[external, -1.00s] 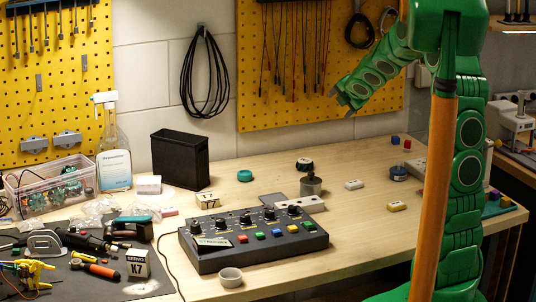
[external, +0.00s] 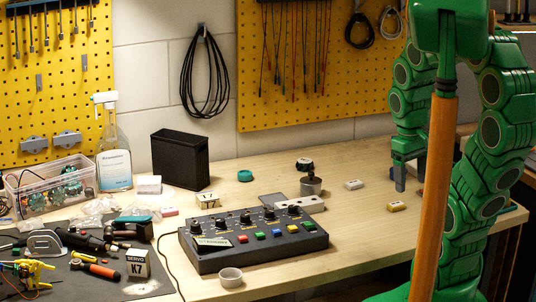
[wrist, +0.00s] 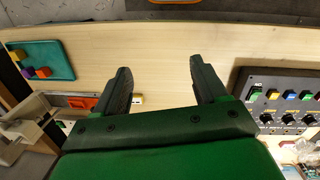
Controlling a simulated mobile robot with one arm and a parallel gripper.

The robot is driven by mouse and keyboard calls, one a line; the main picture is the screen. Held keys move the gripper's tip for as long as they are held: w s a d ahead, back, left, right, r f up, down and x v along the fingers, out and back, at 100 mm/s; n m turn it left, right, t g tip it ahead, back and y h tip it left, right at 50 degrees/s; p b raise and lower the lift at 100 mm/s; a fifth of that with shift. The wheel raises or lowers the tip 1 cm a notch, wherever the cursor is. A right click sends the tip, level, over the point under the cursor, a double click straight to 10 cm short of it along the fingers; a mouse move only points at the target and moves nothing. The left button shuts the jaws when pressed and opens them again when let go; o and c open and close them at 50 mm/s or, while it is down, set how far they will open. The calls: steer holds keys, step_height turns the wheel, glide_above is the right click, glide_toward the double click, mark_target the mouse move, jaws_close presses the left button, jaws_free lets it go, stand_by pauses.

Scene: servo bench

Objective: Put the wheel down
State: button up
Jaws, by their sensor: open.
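My gripper (external: 409,187) is open, pointing down low over the right part of the bench in the external view. In the wrist view my gripper (wrist: 165,77) has its two dark fingers well apart, with only bare wood between them. Nothing is held. I cannot single out the wheel for sure. A small dark round thing (external: 304,165) lies mid-bench behind a metal cup, and a teal ring (external: 245,175) lies to its left; either is well left of my gripper.
A control box (external: 253,242) with knobs and coloured buttons stands mid-bench, also at right in the wrist view (wrist: 278,88). A pale yellow block (external: 397,206) lies near my gripper. A metal cup (external: 311,187) stands behind the box. The wood right of the box is mostly clear.

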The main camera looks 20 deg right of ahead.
steer(key=s+a+m+g+y, duration=0.1)
steer(key=s+a+m, duration=0.1)
steer(key=s, duration=0.3)
steer(key=shift+s+a, duration=0.2)
steer(key=shift+s, duration=0.1)
stand_by(0.7)
steer(key=o, duration=0.4)
steer(key=shift+w+r, duration=0.15)
steer(key=shift+w, duration=0.15)
steer(key=shift+o, duration=0.6)
steer(key=w+d+r+m, duration=0.1)
steer(key=w+r+m, duration=0.2)
steer(key=w, duration=0.7)
steer(key=w+d+r+m, duration=0.1)
steer(key=w+r+m, duration=0.2)
steer(key=w+m, duration=0.3)
steer(key=w, duration=0.5)
steer(key=shift+d+r+t, duration=0.15)
steer(key=shift+d+t, duration=0.15)
steer(key=shift+d, duration=0.1)
steer(key=w+d+m+t, duration=0.1)
steer(key=w+d+m, duration=0.3)
steer(key=w, duration=0.6)
steer(key=w+d+m, duration=0.1)
steer(key=w+m, duration=0.4)
steer(key=w, duration=0.6)
step_height(320, 180, down, 10)
steer(key=shift+r, duration=0.25)
steer(key=shift+s+r, duration=0.1)
steer(key=shift+r, duration=0.05)
